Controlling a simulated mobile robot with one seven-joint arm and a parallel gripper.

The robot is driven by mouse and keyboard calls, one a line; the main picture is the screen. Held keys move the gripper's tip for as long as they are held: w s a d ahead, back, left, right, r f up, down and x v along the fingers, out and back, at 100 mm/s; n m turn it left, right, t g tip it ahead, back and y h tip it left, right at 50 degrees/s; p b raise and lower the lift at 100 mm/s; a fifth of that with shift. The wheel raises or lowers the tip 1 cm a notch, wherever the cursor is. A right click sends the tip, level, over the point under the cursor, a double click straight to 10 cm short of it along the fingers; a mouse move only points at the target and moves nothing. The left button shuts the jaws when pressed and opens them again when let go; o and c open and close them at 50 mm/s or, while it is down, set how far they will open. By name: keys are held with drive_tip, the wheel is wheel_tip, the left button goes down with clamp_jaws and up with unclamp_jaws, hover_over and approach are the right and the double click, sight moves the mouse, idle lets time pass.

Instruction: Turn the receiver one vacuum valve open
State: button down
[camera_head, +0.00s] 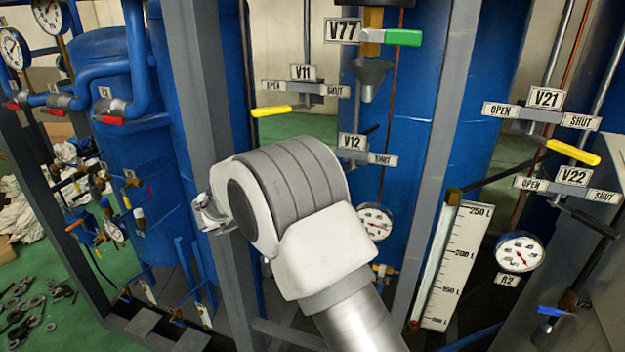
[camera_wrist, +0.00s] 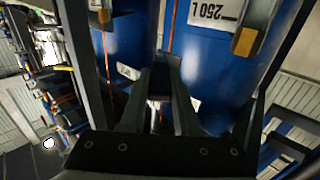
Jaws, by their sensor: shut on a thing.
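The valve labelled V12 (camera_head: 352,141) is in the middle of the head view. In the wrist view my gripper (camera_wrist: 160,76) is shut on a dark piece, seemingly the V12 handle, in front of a blue tank. White plates (camera_wrist: 128,71) show beside the fingers.
A grey frame post (camera_head: 207,130) stands close left of my arm, and another post (camera_head: 437,150) stands to the right. V21 (camera_head: 544,98) and V22 (camera_head: 573,175) are at the right. A gauge (camera_head: 375,222) and the level scale (camera_head: 459,265) are near my arm.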

drive_tip(key=shift+w+r, duration=0.15)
idle(0.5)
drive_tip(key=c, duration=0.6)
unclamp_jaws()
drive_tip(key=shift+c, duration=0.2)
drive_tip(key=shift+a, duration=0.25)
drive_tip(key=b+v, duration=0.3)
drive_tip(key=v, duration=1.4)
